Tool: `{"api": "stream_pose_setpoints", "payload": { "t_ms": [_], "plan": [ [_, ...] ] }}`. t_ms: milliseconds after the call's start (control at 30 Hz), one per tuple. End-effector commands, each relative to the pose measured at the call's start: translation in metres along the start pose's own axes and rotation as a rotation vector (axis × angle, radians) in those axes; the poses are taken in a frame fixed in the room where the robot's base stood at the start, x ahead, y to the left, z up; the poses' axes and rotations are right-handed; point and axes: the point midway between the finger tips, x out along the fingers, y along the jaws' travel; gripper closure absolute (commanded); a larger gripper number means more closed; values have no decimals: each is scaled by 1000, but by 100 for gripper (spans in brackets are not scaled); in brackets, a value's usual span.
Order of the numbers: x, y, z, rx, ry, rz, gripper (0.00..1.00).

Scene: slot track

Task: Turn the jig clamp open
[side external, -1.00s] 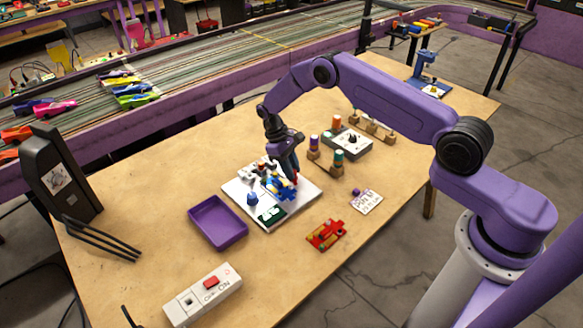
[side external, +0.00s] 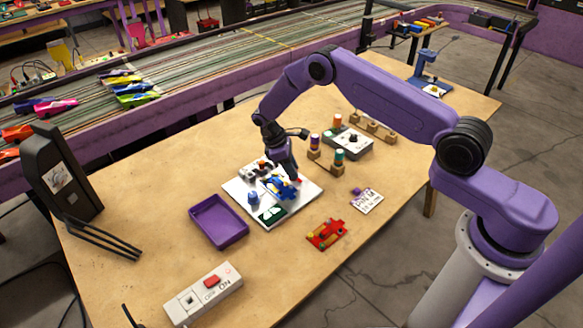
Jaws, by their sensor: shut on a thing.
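The jig is a white plate (side external: 239,190) on the wooden table, with a blue car body (side external: 280,188) on it and a blue knob (side external: 253,198) at its left. My gripper (side external: 291,177) is down at the back right of the jig, beside the blue car body. It is shut on the jig clamp, whose grip is mostly hidden by the fingers. A small red part (side external: 298,181) shows right by the fingertips. The clamp's exact angle is too small to tell.
A white switch box (side external: 203,295) is at the front edge. Spool stands (side external: 338,167) and a grey box (side external: 347,140) stand behind right. The front table middle is clear.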

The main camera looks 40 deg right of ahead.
Motion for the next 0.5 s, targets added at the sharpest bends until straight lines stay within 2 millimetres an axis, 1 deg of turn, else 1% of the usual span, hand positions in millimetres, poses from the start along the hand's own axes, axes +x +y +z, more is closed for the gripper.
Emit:
{"api": "stream_pose_setpoints", "payload": {
  "t_ms": [300,333,400,500],
  "plan": [
    [-1,1,0,-4,1,4,100],
    [-1,1,0,-4,1,4,67],
    [-1,0,0,-4,1,3,48],
    [-1,0,0,-3,0,2,48]
  ]
}}
